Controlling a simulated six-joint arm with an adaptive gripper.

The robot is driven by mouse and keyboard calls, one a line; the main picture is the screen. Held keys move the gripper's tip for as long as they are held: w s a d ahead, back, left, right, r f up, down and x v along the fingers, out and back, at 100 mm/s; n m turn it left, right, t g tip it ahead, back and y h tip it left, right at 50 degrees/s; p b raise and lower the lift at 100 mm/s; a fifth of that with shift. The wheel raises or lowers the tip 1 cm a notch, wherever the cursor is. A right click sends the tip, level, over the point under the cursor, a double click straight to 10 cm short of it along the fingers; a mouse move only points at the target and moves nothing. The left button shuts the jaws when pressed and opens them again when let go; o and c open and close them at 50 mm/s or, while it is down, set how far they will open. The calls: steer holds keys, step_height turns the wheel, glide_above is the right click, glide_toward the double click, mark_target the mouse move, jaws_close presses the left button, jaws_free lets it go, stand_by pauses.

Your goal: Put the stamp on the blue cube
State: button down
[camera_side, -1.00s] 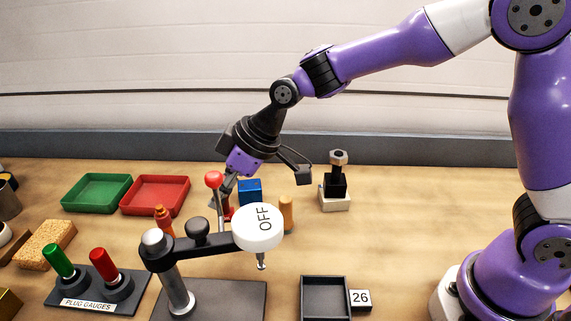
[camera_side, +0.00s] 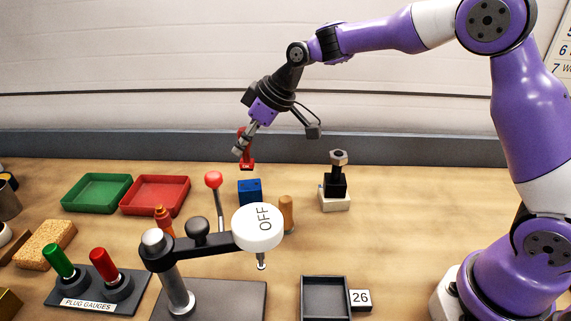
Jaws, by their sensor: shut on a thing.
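The red stamp (camera_side: 246,162) hangs upright from my gripper (camera_side: 242,146), which is shut on it. The stamp is in the air, and its base shows just above the blue cube (camera_side: 249,190) in the picture, with a gap between them. How far it lies in front of or behind the cube cannot be told from this one view. The blue cube stands on the wooden table, its lower part partly hidden behind the white OFF disc.
A red-knobbed lever (camera_side: 214,181) stands left of the cube and a wooden peg (camera_side: 286,212) right of it. The OFF fixture (camera_side: 258,228) is in front. Red (camera_side: 155,196) and green (camera_side: 97,194) trays lie left; a bolt-topped block (camera_side: 336,186) stands right.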

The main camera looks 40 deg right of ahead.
mark_target(248, 161)
steer(key=shift+w+f, duration=0.1)
steer(key=shift+f, duration=1.95)
steer(key=shift+f, duration=0.1)
steer(key=c, duration=0.7)
jaws_free()
steer(key=shift+o, duration=0.2)
steer(key=v, duration=1.2)
steer(key=s+d+m+h, duration=0.1)
steer(key=s+d+m, duration=0.1)
steer(key=s, duration=0.8)
steer(key=s+d+f+m+h, duration=0.1)
steer(key=s+m, duration=0.3)
steer(key=s, duration=0.6)
steer(key=shift+d+f+m+h, duration=0.2)
steer(key=shift+d+m+h, duration=0.2)
steer(key=shift+d+h, duration=0.4)
